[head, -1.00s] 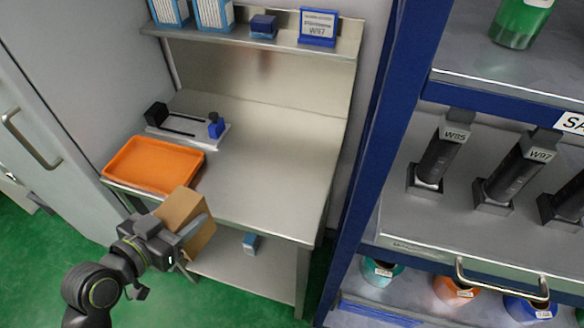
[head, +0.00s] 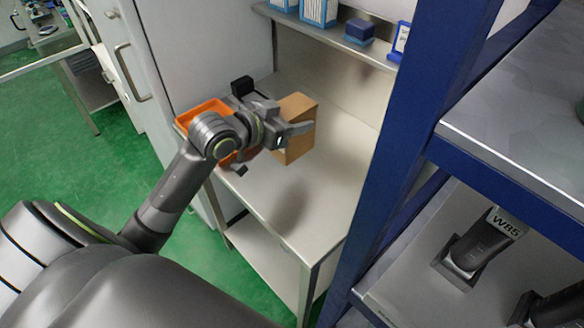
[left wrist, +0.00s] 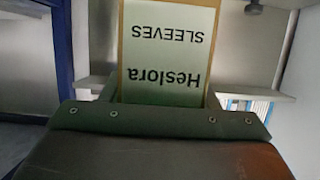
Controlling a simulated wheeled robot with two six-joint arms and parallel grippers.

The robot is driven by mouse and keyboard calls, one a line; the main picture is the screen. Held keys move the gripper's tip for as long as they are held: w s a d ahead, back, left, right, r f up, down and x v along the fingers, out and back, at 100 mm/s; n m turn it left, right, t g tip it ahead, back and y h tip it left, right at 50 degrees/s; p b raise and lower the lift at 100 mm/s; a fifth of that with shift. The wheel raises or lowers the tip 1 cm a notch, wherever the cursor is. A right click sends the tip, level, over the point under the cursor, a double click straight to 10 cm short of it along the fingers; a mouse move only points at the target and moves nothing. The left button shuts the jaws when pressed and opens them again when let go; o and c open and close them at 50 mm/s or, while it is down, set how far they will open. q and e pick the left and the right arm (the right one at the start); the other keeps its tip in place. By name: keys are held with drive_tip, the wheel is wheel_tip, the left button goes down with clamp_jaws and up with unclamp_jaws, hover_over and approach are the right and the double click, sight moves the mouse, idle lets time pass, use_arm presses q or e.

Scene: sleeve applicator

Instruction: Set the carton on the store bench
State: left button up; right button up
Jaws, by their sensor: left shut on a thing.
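The brown carton (head: 299,112) is held in my left gripper (head: 295,132), which is shut on it. It is over the steel store bench (head: 335,195), and a dark shadow on the bench top in front suggests it is raised. Part of the carton is hidden behind the gripper. In the left wrist view the carton (left wrist: 165,55) shows a pale label reading "Heslora SLEEVES", upside down in the picture. My right gripper is not in view.
An orange tray (head: 205,109) lies on the bench's left, partly behind my left arm. A shelf with a dark blue box (head: 359,30) runs above the back. A blue-framed rack (head: 415,130) stands close on the right. The front right bench top is clear.

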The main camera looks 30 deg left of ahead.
sight(292, 149)
use_arm(q)
wheel_tip(292, 149, down, 9)
drive_tip(key=shift+f, duration=0.1)
idle(0.3)
drive_tip(key=shift+f, duration=0.15)
drive_tip(key=o, duration=1.2)
drive_tip(key=v, duration=1.2)
